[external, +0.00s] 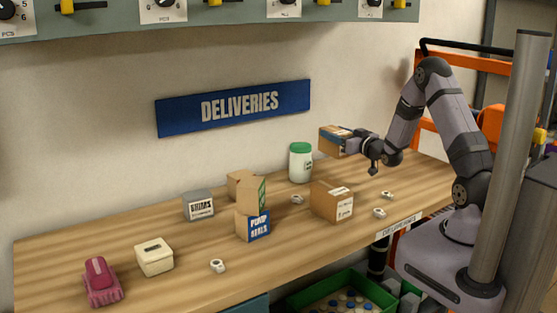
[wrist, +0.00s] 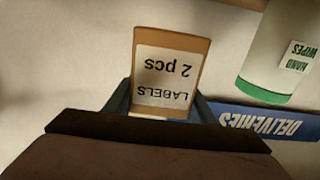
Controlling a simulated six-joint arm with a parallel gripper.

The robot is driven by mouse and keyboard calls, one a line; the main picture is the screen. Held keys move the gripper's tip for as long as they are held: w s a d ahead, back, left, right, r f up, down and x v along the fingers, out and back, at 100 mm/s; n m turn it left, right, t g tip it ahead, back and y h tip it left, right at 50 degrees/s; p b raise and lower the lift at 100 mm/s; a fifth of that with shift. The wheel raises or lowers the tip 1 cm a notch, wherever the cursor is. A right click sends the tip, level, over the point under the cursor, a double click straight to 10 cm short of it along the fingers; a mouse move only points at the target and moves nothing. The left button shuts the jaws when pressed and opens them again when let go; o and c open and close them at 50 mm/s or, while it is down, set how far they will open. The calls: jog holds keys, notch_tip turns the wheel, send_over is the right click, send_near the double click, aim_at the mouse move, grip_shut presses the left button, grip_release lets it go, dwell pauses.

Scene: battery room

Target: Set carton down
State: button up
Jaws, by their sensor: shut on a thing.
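The carton (external: 335,138) is a small brown box with a dark blue band, held in the air above the back right of the bench. In the wrist view the carton (wrist: 172,75) shows a white label reading "LABELS 2 pcs", upside down in the picture. My gripper (external: 357,146) is shut on it. In the wrist view my gripper's fingers (wrist: 160,108) are on either side of the box. The wooden bench (external: 330,255) lies below. The carton's underside is hidden.
A white jar with green lid (external: 300,163) stands left of the held carton. A brown box (external: 331,201), stacked cartons (external: 252,206), a "SHIMS" box (external: 198,205), a cream box (external: 154,257) and a pink object (external: 101,283) stand on the bench. Small white pieces (external: 380,212) lie around.

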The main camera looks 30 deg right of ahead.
jog(key=shift+f, duration=1.5)
